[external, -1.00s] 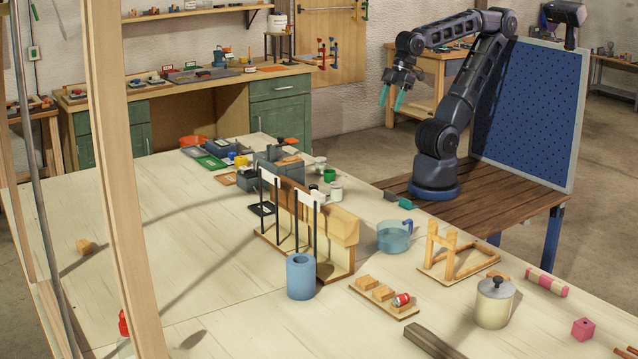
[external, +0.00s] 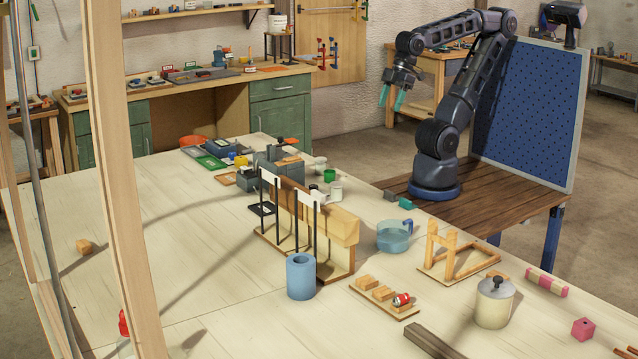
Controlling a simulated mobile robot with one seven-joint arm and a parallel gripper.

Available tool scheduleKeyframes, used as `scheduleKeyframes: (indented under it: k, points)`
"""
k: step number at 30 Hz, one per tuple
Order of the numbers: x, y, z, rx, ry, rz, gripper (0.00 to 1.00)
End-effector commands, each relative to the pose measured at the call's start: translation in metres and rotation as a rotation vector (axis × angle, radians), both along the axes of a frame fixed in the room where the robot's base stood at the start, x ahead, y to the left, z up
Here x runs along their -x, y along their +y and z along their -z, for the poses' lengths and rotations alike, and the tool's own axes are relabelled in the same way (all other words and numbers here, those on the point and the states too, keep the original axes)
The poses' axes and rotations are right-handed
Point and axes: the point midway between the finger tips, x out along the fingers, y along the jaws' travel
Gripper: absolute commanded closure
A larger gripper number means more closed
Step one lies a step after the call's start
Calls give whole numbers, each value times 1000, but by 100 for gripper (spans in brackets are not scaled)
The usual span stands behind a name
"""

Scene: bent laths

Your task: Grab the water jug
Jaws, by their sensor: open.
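The water jug (external: 393,238) is a short, wide, clear bluish vessel with a blue handle on its right side. It stands upright on the pale worktable, right of the wooden rack and in front of my arm's base. My gripper (external: 391,97) has teal fingertips, spread apart and pointing down. It is open and empty, high above the table's far side and well away from the jug.
A wooden rack with black rods (external: 345,235) stands left of the jug. A wooden frame (external: 457,255) stands to its right. A blue cylinder (external: 300,277), a wooden tray with blocks (external: 385,299) and a lidded canister (external: 493,303) are nearer the front. The table's left part is mostly clear.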

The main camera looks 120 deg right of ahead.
Motion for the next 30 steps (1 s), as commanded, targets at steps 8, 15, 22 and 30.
scheduleKeyframes:
  k: [8,15,22,30]
  points:
    - [0,0,0,0,0,0,37]
    - [0,0,0,0,0,0,0]
    - [-3,1,0,3,4,-9,0]
    - [-43,21,3,41,53,-132,0]
